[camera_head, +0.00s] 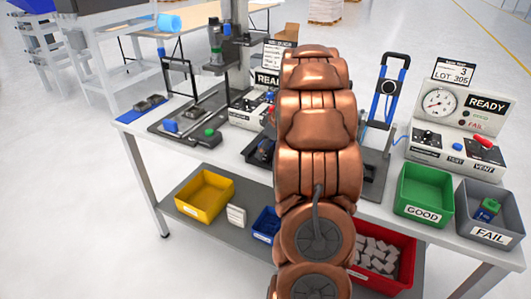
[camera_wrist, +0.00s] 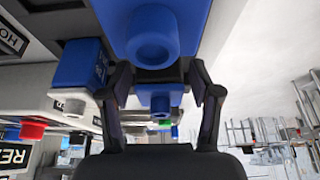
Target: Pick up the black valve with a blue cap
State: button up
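My gripper shows in the wrist view (camera_wrist: 160,88) with its two dark fingers spread apart. A large blue part with a round blue knob (camera_wrist: 152,38) fills the top of that view, just beyond the fingertips. A smaller blue part (camera_wrist: 160,98) shows in the gap between the fingers, farther off. I cannot tell whether either belongs to the valve. In the head view, my copper arm hides the gripper. A dark part with a blue end (camera_head: 170,126) lies on the dark mat at left. A dark item (camera_head: 264,150) lies in a tray beside my arm, partly hidden.
A green GOOD bin (camera_head: 423,208) and a grey FAIL bin (camera_head: 466,222), which holds a blue and green part (camera_head: 487,208), stand at right. A gauge station (camera_head: 460,115) is behind them. A press column (camera_head: 235,50) rises behind the mat. Bins occupy the lower shelf.

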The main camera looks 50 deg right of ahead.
jog(key=c, duration=1)
jog(key=shift+r, duration=0.15)
